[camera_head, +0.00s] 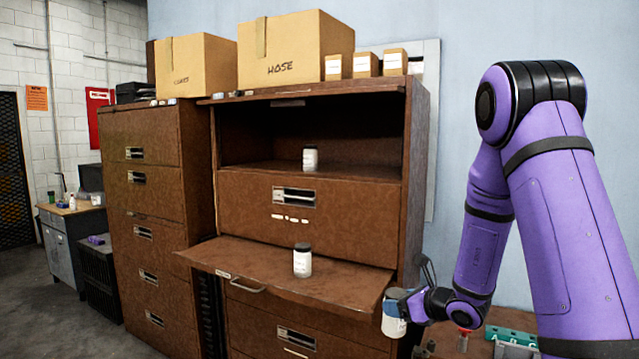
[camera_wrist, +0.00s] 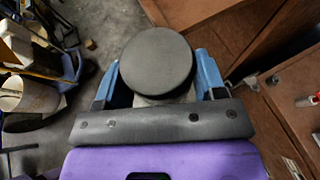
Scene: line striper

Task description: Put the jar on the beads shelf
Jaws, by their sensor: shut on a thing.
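My gripper (camera_head: 402,303) is shut on a jar (camera_head: 393,326) in front of the cabinet's right side, just off the lower shelf's right corner. In the wrist view, the jar's round dark lid (camera_wrist: 158,62) sits between the blue fingers of my gripper (camera_wrist: 158,80). The jar's body is mostly hidden there. The brown cabinet has an open upper shelf (camera_head: 350,171) and a folded-out lower shelf (camera_head: 345,283). A white jar (camera_head: 310,159) stands on the upper shelf, and another dark-lidded white jar (camera_head: 302,262) stands on the lower one. I cannot read which shelf is marked beads.
A bench with a green object (camera_head: 510,335) is at lower right. Both shelves have clear room beside their jars.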

